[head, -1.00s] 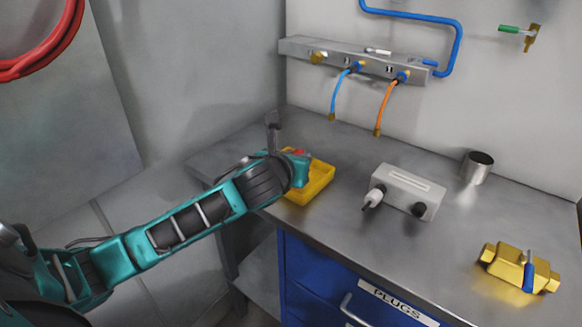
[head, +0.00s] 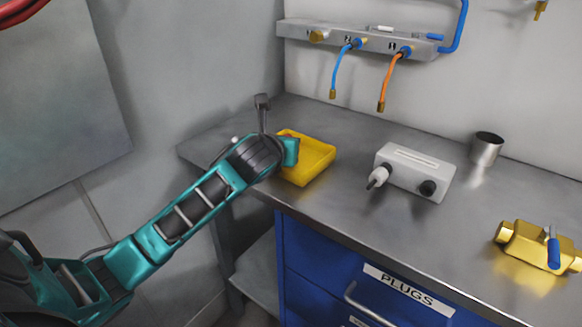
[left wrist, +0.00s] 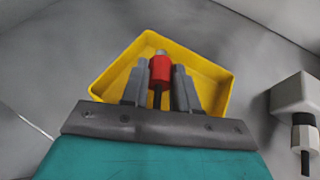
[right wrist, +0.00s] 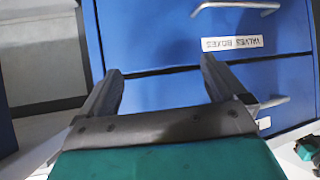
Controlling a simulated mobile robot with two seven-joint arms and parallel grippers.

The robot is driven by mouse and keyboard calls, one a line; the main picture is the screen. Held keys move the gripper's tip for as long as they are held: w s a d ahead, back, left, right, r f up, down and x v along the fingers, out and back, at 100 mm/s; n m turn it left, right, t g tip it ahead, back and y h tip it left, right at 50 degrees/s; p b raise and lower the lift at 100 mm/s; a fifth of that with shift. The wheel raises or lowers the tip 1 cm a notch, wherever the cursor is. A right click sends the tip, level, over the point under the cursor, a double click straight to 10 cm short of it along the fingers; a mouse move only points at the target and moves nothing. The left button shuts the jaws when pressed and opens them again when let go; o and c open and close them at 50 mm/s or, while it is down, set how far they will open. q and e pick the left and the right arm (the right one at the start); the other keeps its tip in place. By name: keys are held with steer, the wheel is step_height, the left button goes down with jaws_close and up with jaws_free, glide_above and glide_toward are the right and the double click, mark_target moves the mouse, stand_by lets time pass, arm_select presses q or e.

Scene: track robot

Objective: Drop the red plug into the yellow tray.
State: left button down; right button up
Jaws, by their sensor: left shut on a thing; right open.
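The yellow tray (head: 311,163) lies on the steel bench near its left end. In the left wrist view the tray (left wrist: 215,86) spreads out beyond and below my left gripper (left wrist: 160,80). That gripper is shut on the red plug (left wrist: 160,70), which has a grey tip and is held over the inside of the tray. I cannot tell how high it is above the tray floor. In the head view the plug is hidden and my left wrist covers the tray's left side. My right gripper (right wrist: 158,85) is open and empty, facing the blue drawers.
A grey socket box (head: 414,172) with a white plug (head: 378,176) stands right of the tray. Further right are a metal cup (head: 486,149) and a brass valve (head: 535,244). Hoses hang from a wall manifold (head: 360,40). Blue drawers (head: 320,260) are below the bench.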

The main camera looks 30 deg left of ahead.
arm_select(q)
steer(key=shift+f, duration=0.15)
steer(key=c, duration=0.8)
jaws_free()
arm_select(e)
steer(key=shift+w+a+r, duration=0.1)
steer(key=shift+w+r, duration=0.15)
steer(key=shift+w, duration=0.1)
arm_select(q)
steer(key=shift+s, duration=0.1)
steer(key=p+v, duration=0.2)
steer(key=v, duration=1)
steer(key=shift+s+d, duration=0.1)
steer(key=shift+s, duration=0.25)
arm_select(e)
steer(key=shift+s+d+r, duration=0.3)
steer(key=shift+d+r, duration=0.1)
steer(key=shift+d, duration=0.15)
